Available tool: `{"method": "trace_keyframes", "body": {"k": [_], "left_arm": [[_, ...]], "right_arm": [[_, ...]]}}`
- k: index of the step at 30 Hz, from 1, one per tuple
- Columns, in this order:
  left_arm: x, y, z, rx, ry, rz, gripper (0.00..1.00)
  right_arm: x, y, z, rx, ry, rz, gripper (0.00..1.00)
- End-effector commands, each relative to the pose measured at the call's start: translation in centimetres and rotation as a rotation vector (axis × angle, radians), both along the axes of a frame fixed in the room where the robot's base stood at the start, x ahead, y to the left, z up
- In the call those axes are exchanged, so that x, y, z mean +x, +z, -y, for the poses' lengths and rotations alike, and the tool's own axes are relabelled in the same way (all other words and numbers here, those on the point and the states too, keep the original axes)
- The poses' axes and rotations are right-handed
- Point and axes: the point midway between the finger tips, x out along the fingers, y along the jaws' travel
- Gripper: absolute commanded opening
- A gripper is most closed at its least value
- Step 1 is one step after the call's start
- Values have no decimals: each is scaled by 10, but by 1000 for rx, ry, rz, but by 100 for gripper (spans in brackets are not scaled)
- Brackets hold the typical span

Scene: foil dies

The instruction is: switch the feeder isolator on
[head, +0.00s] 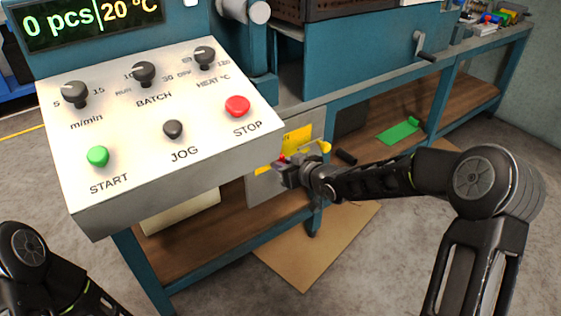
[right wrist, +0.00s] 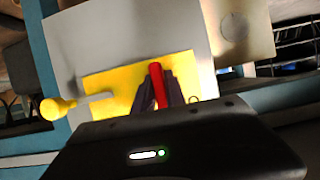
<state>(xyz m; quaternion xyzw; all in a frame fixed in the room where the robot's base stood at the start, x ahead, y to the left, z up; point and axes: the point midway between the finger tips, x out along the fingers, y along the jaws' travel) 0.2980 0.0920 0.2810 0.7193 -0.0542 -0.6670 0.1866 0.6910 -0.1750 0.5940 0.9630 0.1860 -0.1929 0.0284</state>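The feeder isolator shows in the head view as a grey box with a yellow plate (head: 298,139) under the console, on the bench's near side. In the right wrist view the yellow plate (right wrist: 118,83) lies on a grey panel (right wrist: 125,28), with a red handle (right wrist: 158,88) in front of it. My right gripper (head: 282,172) is at the isolator. In the wrist view its fingers (right wrist: 161,88) lie against both sides of the red handle, shut on it. The fingers hide part of the handle. My left gripper is out of view; only its arm shows at lower left.
A yellow ball-ended lever (right wrist: 58,107) sticks out beside the plate. The white console (head: 140,185) with knobs and buttons overhangs at left. A wooden lower shelf (head: 235,222) and cardboard sheet (head: 315,262) lie below. A green piece (head: 398,132) lies on the shelf farther right.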

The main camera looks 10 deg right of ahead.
Motion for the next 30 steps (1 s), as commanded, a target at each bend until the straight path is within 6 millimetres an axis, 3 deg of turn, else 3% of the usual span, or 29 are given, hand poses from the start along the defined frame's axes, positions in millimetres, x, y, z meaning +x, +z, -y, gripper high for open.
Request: {"method": "trace_keyframes", "body": {"k": [7,17,30], "left_arm": [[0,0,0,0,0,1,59],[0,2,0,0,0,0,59],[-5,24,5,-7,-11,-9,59]], "right_arm": [[0,0,0,-1,0,0,36],[-3,2,1,-2,0,0,36],[-56,28,24,-2,-1,0,36]]}}
